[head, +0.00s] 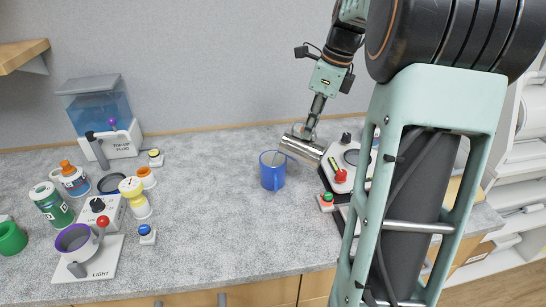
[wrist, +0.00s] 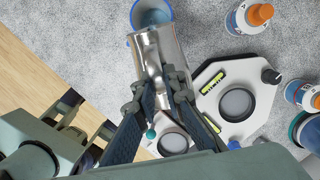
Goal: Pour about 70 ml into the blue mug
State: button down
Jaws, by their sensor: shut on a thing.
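The blue mug (head: 272,178) stands upright on the grey speckled worktop. My gripper (head: 309,132) is shut on a shiny metal vessel (head: 304,150), held tilted almost flat with its left end at the mug's upper right rim. In the wrist view, my gripper (wrist: 162,80) grips the metal vessel (wrist: 160,50), and its far end overlaps the rim of the blue mug (wrist: 133,12). Part of the mug's inside shows bluish grey. I cannot make out a stream or the liquid level in either view.
A white device (head: 341,178) with a red knob stands just right of the mug. On the left are a water tank labelled top-up (head: 98,105), bottles, a white light unit (head: 90,262) and a green cup (head: 11,238). The worktop around the mug's left and front is clear.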

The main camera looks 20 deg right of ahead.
aim_at(326, 145)
jog(key=shift+w+a+r+g+h+p, duration=0.3)
jog(key=shift+w+a+p, duration=0.1)
jog(key=shift+p, duration=0.55)
jog(key=shift+s, duration=0.1)
jog(key=s+d+f+t+y+b, duration=0.2)
jog(key=d+f+b, duration=0.1)
jog(key=b, duration=0.3)
jog(key=shift+s+b, duration=0.4)
jog(key=shift+s+d+t, duration=0.1)
jog(key=shift+t, duration=0.2)
jog(key=shift+r+y, duration=0.1)
jog(key=shift+y, duration=0.2)
jog(key=shift+s+d+f+t+y+b, duration=0.2)
jog(key=shift+f+t+y+b, duration=0.05)
jog(key=shift+f+b, duration=0.2)
jog(key=shift+s+d+f+t+y+b, duration=0.2)
jog(key=shift+f+t+y+b, duration=0.1)
jog(key=shift+f, duration=0.1)
jog(key=shift+d+t+y, duration=0.15)
jog(key=shift+t+y, duration=0.2)
